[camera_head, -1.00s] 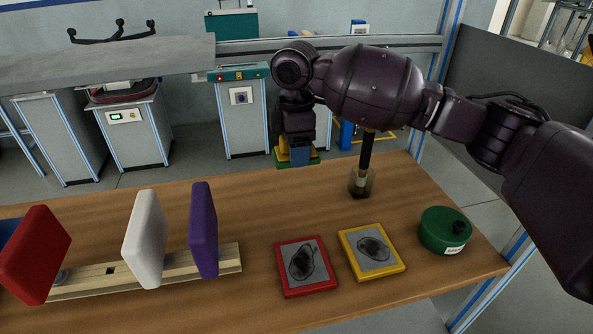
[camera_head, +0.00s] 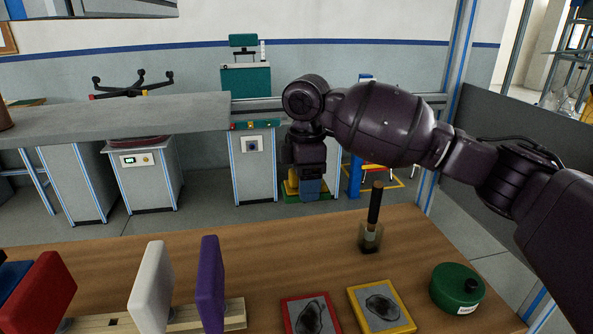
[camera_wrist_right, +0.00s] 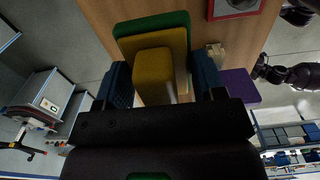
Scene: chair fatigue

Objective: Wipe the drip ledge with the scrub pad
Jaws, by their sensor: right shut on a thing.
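The scrub pad has a yellow block on a green slab; it shows in the head view (camera_head: 291,187) and large in the right wrist view (camera_wrist_right: 154,66). My right gripper (camera_head: 309,187) points down over the far side of the bench and is shut on the yellow block, between its blue fingers in the wrist view (camera_wrist_right: 162,80). The green slab faces away from the gripper. A long grey ledge (camera_head: 120,122), which looks like the drip ledge, runs across the left, beyond the bench. The pad is apart from it, to its right and lower in the picture. My left gripper is out of view.
The wooden bench (camera_head: 270,265) holds red (camera_head: 40,292), white (camera_head: 150,285) and purple (camera_head: 210,280) upright panels, red (camera_head: 310,316) and yellow (camera_head: 381,306) framed plates, a green round container (camera_head: 457,288) and a black-handled tool in a holder (camera_head: 373,225). Grey cabinets stand behind.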

